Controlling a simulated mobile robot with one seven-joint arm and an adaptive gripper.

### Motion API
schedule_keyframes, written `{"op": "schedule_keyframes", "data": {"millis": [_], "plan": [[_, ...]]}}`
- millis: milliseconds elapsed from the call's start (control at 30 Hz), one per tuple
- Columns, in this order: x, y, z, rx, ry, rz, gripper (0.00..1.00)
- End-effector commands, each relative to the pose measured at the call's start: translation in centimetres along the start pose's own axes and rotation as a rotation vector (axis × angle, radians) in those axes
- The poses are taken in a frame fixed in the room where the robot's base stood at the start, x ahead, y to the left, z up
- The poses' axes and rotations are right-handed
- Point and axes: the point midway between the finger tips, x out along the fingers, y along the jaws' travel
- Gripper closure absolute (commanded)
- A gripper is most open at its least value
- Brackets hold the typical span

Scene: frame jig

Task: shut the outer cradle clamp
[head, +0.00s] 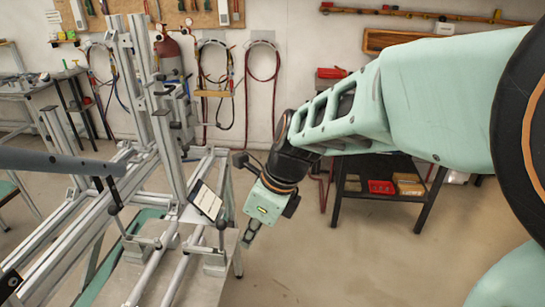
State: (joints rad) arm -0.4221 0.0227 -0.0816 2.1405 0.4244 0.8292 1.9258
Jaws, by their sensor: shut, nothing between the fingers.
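The frame jig (150,120) of silvery aluminium profiles fills the left half of the head view. Small grey cradle blocks stand on its near rails. A black ball-ended lever (222,225) rises upright from the right-hand block (215,262) and looks like a cradle clamp. Whether this is the outer clamp, and whether it is open or shut, I cannot tell. My gripper (246,240) hangs pointing down just right of this lever, apart from it in the picture. Its fingers are shut and empty, small and partly dark.
A dark tube (60,162) crosses the jig at left. A tilted tablet-like panel (207,201) sits close left of my gripper. A black cart (385,190) with red and tan bins stands by the back wall. The floor right of the jig is clear.

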Motion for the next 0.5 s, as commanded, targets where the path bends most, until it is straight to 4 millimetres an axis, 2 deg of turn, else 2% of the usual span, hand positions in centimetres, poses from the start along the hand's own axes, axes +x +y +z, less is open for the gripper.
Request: {"op": "schedule_keyframes", "data": {"millis": [33, 200, 500], "plan": [[0.1, 0.1, 1.2, -0.008, -0.001, 0.001, 1.0], [0.5, 0.0, 3.0, -0.005, -0.001, 0.0, 1.0], [0.6, 0.0, 3.6, -0.003, -0.001, -0.001, 1.0]]}}
